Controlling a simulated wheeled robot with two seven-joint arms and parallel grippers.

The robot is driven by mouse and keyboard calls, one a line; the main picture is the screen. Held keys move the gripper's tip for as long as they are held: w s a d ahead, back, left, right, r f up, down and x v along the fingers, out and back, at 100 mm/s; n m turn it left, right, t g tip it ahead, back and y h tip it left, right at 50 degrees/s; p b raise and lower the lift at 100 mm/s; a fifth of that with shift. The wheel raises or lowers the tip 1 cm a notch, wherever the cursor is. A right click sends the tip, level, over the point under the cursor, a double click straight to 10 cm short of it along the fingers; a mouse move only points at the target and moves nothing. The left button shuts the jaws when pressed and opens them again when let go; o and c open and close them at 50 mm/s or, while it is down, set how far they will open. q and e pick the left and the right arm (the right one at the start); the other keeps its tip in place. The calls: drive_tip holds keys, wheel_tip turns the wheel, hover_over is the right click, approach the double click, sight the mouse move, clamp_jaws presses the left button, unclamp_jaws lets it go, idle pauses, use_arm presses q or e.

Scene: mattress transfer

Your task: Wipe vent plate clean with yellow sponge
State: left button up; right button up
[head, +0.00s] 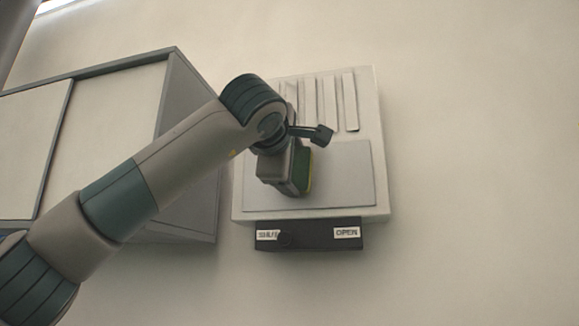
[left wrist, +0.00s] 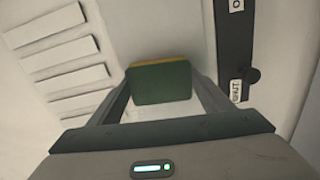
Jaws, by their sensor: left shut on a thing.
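The vent plate (head: 343,180) is a pale wall-mounted panel with several upright slats at its top and a flat grey area below. In the left wrist view the slats (left wrist: 66,52) show at the left. My left gripper (left wrist: 161,95) is shut on the sponge (left wrist: 160,84), which shows a dark green face and a thin yellow edge. In the head view the sponge (head: 309,172) is mostly hidden behind the gripper, in front of the plate's flat area. I cannot tell whether it touches the plate. My right gripper is not in view.
A dark bar (head: 310,234) with a knob and labels, one reading OPEN, runs below the plate. A grey-framed cabinet (head: 190,150) stands close at the left, behind my left arm. The wall to the right is bare.

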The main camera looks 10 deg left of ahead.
sight(345, 169)
use_arm(q)
drive_tip(key=shift+d, duration=0.15)
drive_tip(key=shift+d, duration=1.5)
drive_tip(key=shift+d, duration=0.1)
drive_tip(key=shift+s+d, duration=0.1)
drive_tip(key=shift+d, duration=1.5)
drive_tip(key=shift+d, duration=0.1)
drive_tip(key=shift+s+d+p, duration=0.1)
drive_tip(key=shift+d+p, duration=0.35)
drive_tip(key=shift+d, duration=1.15)
